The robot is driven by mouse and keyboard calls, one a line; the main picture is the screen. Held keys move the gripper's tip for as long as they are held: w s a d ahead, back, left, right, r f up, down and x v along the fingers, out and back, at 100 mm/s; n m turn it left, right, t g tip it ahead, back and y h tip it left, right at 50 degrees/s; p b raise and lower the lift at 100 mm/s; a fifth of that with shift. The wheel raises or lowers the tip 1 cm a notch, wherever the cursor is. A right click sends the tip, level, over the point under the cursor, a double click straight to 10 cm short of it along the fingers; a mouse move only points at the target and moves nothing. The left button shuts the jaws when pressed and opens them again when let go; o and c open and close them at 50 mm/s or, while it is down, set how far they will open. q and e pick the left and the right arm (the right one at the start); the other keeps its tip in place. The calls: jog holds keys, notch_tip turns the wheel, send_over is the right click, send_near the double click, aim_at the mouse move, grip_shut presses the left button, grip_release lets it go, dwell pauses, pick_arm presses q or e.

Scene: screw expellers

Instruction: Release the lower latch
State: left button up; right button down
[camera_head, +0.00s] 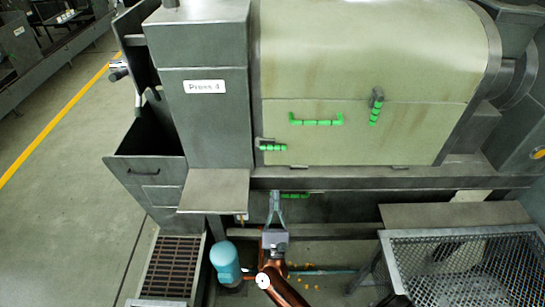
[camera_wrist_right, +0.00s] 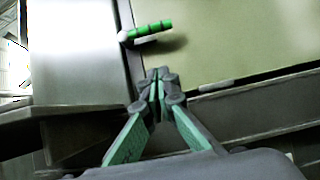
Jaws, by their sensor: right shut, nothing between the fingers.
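The lower latch (camera_head: 270,147) is a green handle on a grey mount, at the lower left corner of the pale green panel (camera_head: 400,140). It lies nearly level, its grip pointing right. In the right wrist view the lower latch (camera_wrist_right: 150,29) is above and beyond the fingertips, with a clear gap. My right gripper (camera_head: 275,194) is shut and empty, below the latch in front of the ledge; its closed fingertips also show in the right wrist view (camera_wrist_right: 158,76). A second green latch (camera_head: 375,108) stands nearly upright at the panel's upper right. My left gripper is not in view.
A green bar handle (camera_head: 316,121) is on the panel's middle. A grey ledge (camera_head: 350,177) runs below the panel, and a metal shelf (camera_head: 213,190) juts out at left. A blue-green motor (camera_head: 225,262) and a mesh-topped bin (camera_head: 470,265) flank my right arm.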

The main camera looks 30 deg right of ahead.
pick_arm(q)
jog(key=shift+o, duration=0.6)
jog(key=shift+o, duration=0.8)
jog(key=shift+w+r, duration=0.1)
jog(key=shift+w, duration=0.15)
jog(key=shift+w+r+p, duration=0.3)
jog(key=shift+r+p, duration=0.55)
jog(key=shift+p, duration=0.05)
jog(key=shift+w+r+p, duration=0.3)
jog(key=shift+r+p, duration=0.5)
jog(key=shift+p, duration=0.05)
pick_arm(e)
jog(key=s+a+r+x, duration=0.1)
jog(key=r+x, duration=0.1)
jog(key=x, duration=1)
jog(key=shift+w+d+r, duration=0.2)
jog(key=shift+d+r, duration=0.05)
jog(key=shift+r, duration=0.1)
pick_arm(q)
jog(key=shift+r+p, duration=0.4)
jog(key=shift+p, duration=0.05)
pick_arm(e)
jog(key=shift+s+d+r+n+t+y, duration=0.1)
jog(key=shift+r+n+t+y, duration=0.2)
jog(key=shift+n+y, duration=0.4)
